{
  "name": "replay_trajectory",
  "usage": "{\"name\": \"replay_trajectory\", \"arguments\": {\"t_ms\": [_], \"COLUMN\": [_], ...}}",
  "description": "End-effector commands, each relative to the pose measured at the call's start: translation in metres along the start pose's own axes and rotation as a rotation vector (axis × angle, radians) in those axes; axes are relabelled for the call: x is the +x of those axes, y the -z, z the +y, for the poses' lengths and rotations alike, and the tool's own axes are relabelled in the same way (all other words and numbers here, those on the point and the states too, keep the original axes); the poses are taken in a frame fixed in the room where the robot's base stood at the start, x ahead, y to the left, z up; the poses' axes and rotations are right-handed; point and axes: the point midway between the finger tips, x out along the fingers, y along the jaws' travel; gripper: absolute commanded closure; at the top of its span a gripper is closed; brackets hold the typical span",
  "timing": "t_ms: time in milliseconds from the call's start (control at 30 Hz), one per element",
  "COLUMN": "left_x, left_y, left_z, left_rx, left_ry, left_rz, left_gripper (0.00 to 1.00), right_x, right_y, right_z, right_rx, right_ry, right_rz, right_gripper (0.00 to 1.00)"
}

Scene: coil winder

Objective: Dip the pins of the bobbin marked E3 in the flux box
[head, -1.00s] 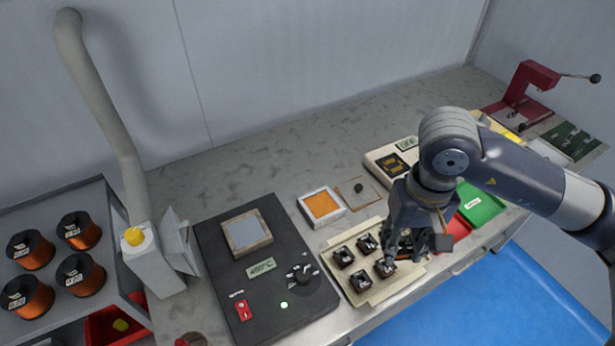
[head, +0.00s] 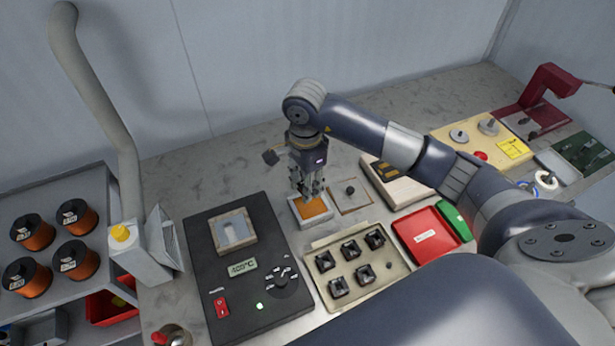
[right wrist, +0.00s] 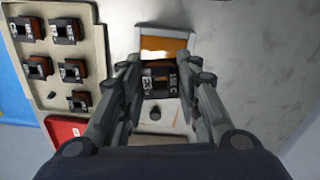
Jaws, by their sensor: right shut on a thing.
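My right gripper (head: 311,192) points down over the flux box (head: 297,212), a small white-rimmed box with an orange pad. It is shut on a dark bobbin (right wrist: 160,76), seen between the fingers in the right wrist view. In that view the bobbin covers part of the flux box (right wrist: 167,31). Its marking is too small to read, and its pins are hidden from me. I cannot tell whether they touch the orange pad. My left gripper is not in view.
The bobbin tray (head: 317,247) holds several bobbins. A plate with a black knob (head: 350,190) lies right of the flux box. The solder pot unit (head: 203,262) stands to the left, with a fume hose (head: 100,90) behind. Red (head: 424,236) and green bins stand at right.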

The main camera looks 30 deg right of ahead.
Motion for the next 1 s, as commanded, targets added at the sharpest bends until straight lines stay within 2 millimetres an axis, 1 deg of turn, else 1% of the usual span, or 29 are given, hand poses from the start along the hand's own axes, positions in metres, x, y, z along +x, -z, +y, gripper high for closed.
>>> {"name": "replay_trajectory", "arguments": {"t_ms": [33, 100, 200, 367, 700, 833, 1000], "left_x": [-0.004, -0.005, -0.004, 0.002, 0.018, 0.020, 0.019], "left_y": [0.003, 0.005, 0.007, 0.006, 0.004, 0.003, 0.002], "left_z": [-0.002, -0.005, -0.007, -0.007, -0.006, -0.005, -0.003], "left_rx": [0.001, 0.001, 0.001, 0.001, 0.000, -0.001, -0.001], "left_ry": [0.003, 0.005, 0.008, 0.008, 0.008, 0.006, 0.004], "left_rz": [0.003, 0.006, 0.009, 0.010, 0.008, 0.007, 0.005], "left_gripper": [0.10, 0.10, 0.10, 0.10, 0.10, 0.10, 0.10], "right_x": [0.004, 0.010, 0.015, 0.025, 0.054, 0.058, 0.058], "right_y": [0.004, 0.007, 0.010, 0.010, 0.010, 0.010, 0.010], "right_z": [-0.001, -0.002, -0.003, -0.003, -0.003, -0.003, -0.003], "right_rx": [0.063, 0.130, 0.173, 0.177, 0.174, 0.173, 0.173], "right_ry": [-0.003, -0.001, 0.001, 0.001, 0.002, 0.003, 0.003], "right_rz": [-0.001, -0.002, -0.002, -0.001, -0.001, -0.002, -0.001], "right_gripper": [0.93, 0.93, 0.93, 0.93, 0.93, 0.93, 0.93]}}
